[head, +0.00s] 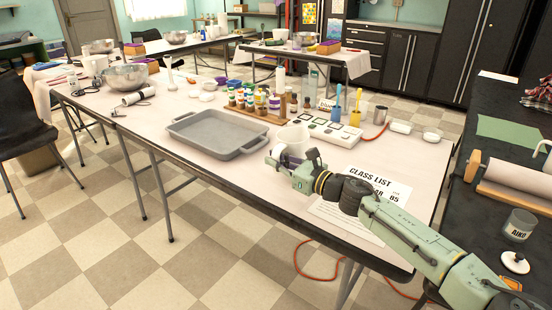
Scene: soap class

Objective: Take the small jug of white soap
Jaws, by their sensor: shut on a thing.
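A small white jug (291,136) stands near the front edge of the long table, just right of the grey tray. My gripper (285,163) reaches in from the right, low in front of the jug, and is shut on it. The arm covers the jug's lower part, so the exact grip and the contents are hidden. I cannot tell whether the jug's base touches the table.
The grey tray (217,134) lies close left of the jug. Behind stand a rack of small bottles (262,102) and a white hot plate (325,130). A class list sheet (376,186) lies under my arm. A dark counter (492,125) is at right.

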